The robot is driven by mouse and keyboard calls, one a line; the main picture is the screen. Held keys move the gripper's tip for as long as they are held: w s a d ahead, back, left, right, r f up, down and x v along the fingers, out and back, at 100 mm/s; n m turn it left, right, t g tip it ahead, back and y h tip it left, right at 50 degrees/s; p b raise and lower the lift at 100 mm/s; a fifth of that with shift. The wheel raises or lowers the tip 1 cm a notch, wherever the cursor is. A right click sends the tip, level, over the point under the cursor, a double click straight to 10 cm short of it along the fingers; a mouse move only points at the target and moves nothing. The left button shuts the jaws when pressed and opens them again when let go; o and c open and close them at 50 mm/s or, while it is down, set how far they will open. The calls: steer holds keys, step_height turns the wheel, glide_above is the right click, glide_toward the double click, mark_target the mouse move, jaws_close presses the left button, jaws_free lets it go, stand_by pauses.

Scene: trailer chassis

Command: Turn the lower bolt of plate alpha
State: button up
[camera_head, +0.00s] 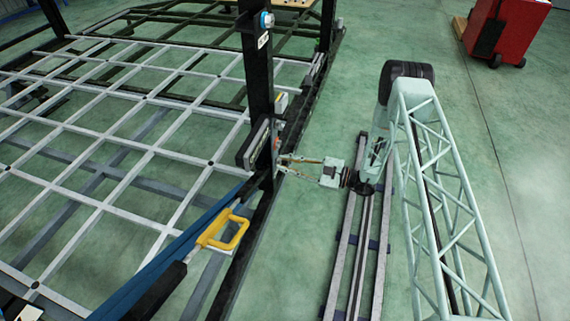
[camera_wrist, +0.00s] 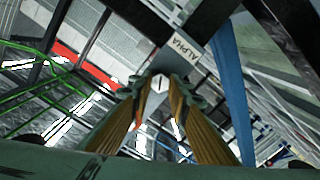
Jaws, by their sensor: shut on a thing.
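In the wrist view, the tips of my gripper (camera_wrist: 160,95) are closed on a pale hexagonal bolt head (camera_wrist: 159,83). The bolt sits just below a tilted label reading ALPHA (camera_wrist: 183,50) on a grey plate. In the head view, my gripper (camera_head: 283,160) reaches left from the arm to the side of the black post (camera_head: 258,85). The bolt itself is hidden there by the fingers and the post. I cannot tell how far the bolt is turned.
The chassis has a white lattice floor (camera_head: 105,205) and a blue beam (camera_head: 160,262) beside a yellow handle (camera_head: 238,234). A red cabinet (camera_head: 515,28) stands at the upper right.

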steer(key=shift+d, duration=0.1)
steer(key=o, duration=0.9)
steer(key=shift+d, duration=0.1)
steer(key=shift+v, duration=5.9)
steer(key=shift+r, duration=0.1)
